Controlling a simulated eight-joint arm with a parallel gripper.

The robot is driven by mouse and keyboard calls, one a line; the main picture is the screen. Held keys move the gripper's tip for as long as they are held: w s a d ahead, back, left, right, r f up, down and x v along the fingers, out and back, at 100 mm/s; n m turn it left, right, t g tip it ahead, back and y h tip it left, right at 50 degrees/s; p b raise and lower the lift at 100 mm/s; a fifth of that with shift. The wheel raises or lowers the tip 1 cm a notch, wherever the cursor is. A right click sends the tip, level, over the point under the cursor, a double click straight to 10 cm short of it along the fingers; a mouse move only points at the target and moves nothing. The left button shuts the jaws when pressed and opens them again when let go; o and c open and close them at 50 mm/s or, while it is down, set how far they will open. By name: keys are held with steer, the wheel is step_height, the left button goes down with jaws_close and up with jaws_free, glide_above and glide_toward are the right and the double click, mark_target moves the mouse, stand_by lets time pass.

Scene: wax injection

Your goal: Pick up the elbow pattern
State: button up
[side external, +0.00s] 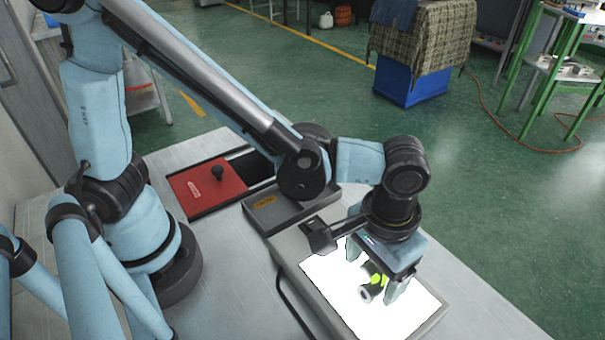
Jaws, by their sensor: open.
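The elbow pattern (366,293) is a small grey piece with a round open end, low on the bright white light panel (340,310). Yellow-green patches (377,278) show right beside it, and I cannot tell whether they belong to it. My gripper (379,291) points down over the panel, with its two fingers apart on either side of the pattern. The fingers and gripper body hide part of the pattern. I cannot tell whether a finger touches it.
A grey tray (262,222) with a yellow label adjoins the panel at the back. A red cover (205,188) with a black knob lies farther left. A dark cable (293,308) runs along the panel's left side. The grey table (235,290) is bare left of that.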

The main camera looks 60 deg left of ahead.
steer(key=shift+c, duration=0.4)
steer(key=c, duration=1)
steer(key=shift+r, duration=0.1)
steer(key=shift+c, duration=0.2)
